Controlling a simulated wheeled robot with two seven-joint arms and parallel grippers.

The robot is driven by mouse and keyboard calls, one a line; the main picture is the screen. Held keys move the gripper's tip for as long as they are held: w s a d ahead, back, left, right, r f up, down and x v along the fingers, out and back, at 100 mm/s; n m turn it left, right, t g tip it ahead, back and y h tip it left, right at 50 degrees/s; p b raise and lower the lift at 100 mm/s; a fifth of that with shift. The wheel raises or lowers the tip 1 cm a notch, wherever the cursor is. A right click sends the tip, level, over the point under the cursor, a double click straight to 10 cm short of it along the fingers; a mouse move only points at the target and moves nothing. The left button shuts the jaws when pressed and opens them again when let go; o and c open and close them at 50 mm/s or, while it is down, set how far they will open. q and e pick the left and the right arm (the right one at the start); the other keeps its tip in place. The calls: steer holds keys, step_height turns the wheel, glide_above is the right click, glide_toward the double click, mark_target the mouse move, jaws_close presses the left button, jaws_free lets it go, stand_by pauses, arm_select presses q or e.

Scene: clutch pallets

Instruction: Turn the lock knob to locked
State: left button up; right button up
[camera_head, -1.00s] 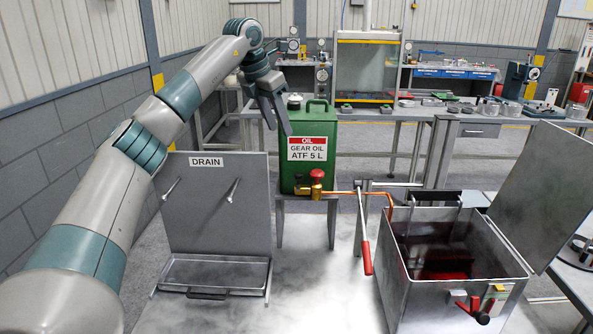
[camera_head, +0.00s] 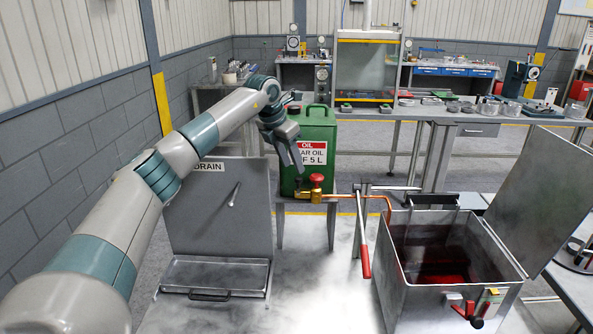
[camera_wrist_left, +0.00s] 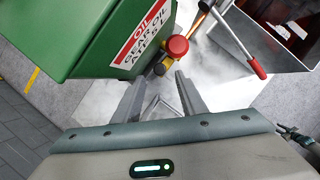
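No part is marked as the lock knob. A red knob (camera_head: 316,181) sits on the brass valve (camera_head: 308,196) of the green oil can (camera_head: 318,130). The red knob (camera_wrist_left: 178,46) also shows in the left wrist view, just beyond the fingertips. Red handles (camera_head: 455,299) and a yellow piece (camera_head: 493,292) are on the front of the metal box (camera_head: 440,305); which way they are set is too small to tell. My left gripper (camera_head: 298,172) hangs in front of the can, left of the red knob. In the wrist view its fingers (camera_wrist_left: 159,78) are apart and empty. My right gripper is out of view.
A red-gripped lever (camera_head: 364,250) stands beside the copper pipe (camera_head: 352,195). The upright DRAIN panel (camera_head: 215,215) and its shallow tray (camera_head: 215,272) are at the left. The box's lid (camera_head: 540,190) stands open at the right. A workbench (camera_head: 440,112) is behind.

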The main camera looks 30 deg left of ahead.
mark_target(298, 178)
arm_select(q)
steer(key=shift+p+x, duration=0.65)
steer(key=shift+x, duration=2.1)
jaws_close()
